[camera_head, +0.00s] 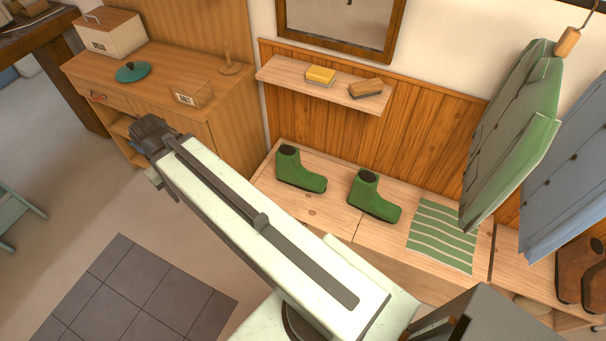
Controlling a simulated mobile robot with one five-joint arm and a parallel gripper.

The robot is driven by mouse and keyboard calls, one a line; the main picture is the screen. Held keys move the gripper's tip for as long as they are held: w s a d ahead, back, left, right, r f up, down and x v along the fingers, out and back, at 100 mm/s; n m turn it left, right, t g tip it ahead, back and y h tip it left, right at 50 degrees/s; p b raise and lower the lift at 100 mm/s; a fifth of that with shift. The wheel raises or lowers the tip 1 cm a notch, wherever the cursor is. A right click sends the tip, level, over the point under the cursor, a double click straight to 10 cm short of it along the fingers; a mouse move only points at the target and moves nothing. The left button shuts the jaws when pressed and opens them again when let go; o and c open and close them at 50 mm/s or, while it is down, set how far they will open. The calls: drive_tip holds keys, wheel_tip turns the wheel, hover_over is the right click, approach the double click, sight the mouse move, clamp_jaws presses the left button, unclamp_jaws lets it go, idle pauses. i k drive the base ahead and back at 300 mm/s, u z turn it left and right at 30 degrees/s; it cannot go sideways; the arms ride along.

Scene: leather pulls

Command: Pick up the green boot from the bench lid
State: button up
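Two green boots with dark soles stand upright on the wooden bench lid (325,212). The left green boot (301,172) is nearer the left end of the bench, and the right green boot (375,196) stands a short way to its right, apart from it. My pale arm stretches across the lower middle of the view, in front of part of the bench. A dark part at the arm's upper-left end, by the wooden cabinet, shows, but I cannot make out the fingers or whether they are open or shut.
A green striped cloth (443,235) lies right of the boots. A wall shelf (330,90) with a yellow block (320,75) and a brush (366,87) is above them. Green (510,130) and blue (572,185) coats hang at right. Brown boots (580,272) stand below. A cabinet (165,75) is left.

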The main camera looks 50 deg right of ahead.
sight(290, 170)
drive_tip(key=z, duration=0.05)
drive_tip(key=i, duration=1)
